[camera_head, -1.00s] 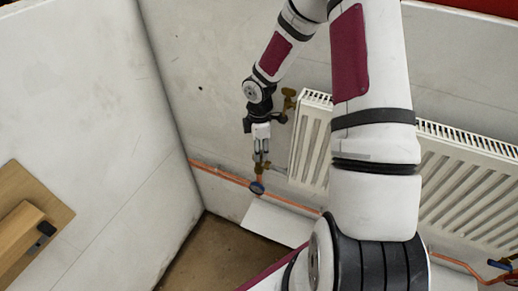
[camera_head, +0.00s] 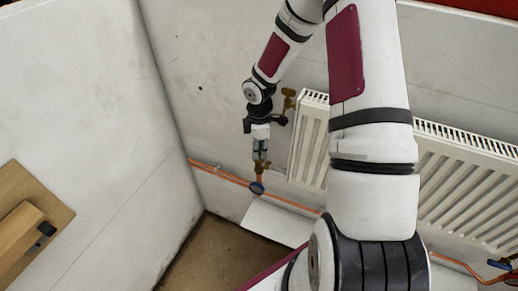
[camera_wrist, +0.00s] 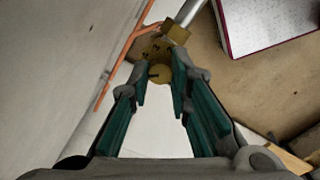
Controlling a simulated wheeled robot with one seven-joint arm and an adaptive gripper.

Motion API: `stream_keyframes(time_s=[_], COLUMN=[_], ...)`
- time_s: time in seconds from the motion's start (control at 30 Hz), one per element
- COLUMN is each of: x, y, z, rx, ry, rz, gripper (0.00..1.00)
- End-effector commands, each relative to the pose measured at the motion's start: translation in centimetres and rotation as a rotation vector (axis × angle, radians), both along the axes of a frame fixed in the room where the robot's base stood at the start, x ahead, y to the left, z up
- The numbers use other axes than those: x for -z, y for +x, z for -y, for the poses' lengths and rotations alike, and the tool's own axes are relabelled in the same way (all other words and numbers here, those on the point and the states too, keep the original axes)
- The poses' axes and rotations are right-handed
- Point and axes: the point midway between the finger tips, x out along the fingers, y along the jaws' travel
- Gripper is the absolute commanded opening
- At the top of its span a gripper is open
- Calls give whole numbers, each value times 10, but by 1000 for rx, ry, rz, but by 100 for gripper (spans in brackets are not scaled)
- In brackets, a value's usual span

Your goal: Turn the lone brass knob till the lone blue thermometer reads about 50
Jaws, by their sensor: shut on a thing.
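The brass knob (camera_wrist: 160,73) sits between my fingertips in the wrist view, on a brass valve (camera_wrist: 151,48) joined to a copper pipe. My gripper (camera_wrist: 158,83) is shut on the knob, with a finger on either side. In the head view my gripper (camera_head: 261,157) points down at the brass valve (camera_head: 262,170), left of the radiator.
A white radiator (camera_head: 464,190) hangs on the wall to the right. Another brass fitting (camera_head: 289,98) is at its upper left corner. A copper pipe (camera_head: 220,174) runs low along the wall. A wooden block on a board (camera_head: 18,232) is at the left.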

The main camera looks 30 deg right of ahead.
Motion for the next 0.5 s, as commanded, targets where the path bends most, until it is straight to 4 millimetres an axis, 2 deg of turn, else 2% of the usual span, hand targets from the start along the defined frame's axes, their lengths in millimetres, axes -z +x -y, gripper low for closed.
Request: stream_keyframes(time_s=[0.5], x=[0], y=[0], z=[-1], rx=[400], ry=[-1], rz=[-1], gripper=[0])
